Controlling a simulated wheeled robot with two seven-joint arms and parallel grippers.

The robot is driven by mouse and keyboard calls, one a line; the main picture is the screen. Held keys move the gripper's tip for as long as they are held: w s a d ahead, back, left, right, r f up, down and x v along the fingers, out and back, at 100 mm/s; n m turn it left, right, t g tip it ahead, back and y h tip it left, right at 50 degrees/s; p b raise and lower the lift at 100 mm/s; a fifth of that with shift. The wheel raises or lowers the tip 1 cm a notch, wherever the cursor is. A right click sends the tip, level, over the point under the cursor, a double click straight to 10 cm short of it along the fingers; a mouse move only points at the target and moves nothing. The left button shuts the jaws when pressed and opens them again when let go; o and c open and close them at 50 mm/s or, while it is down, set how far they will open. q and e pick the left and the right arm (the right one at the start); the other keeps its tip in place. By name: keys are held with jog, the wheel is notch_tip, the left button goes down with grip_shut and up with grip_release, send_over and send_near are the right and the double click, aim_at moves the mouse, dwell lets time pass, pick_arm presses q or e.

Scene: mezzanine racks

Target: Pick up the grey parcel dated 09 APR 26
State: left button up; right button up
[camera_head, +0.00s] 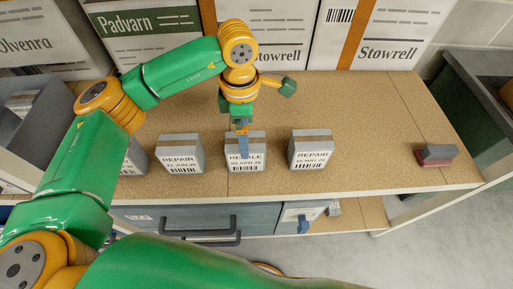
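The grey parcel dated 09 APR 26 (258,152) stands on the tan shelf board in the camera_head view, second from the right in a row of similar grey parcels. Its label appears to read RESALE, partly covered by a finger. My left gripper (242,143) is directly over this parcel, pointing down, with a blue-grey finger in front of the label side. The other finger is not clearly visible, so I cannot tell whether it grips. My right gripper is not in view.
A further parcel (134,158) is partly behind my arm. Large cartons (145,22) line the back. A grey and dark red item (436,154) lies far right.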

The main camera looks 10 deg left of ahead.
pick_arm(q)
jog(key=shift+a+f, duration=0.1)
jog(key=shift+f, duration=0.25)
notch_tip(320, 180, down, 6)
jog(key=p, duration=0.2)
jog(key=shift+r+p, duration=0.2)
jog(key=shift+p, duration=0.15)
jog(key=shift+f, duration=0.4)
grip_shut()
jog(key=shift+r, duration=0.15)
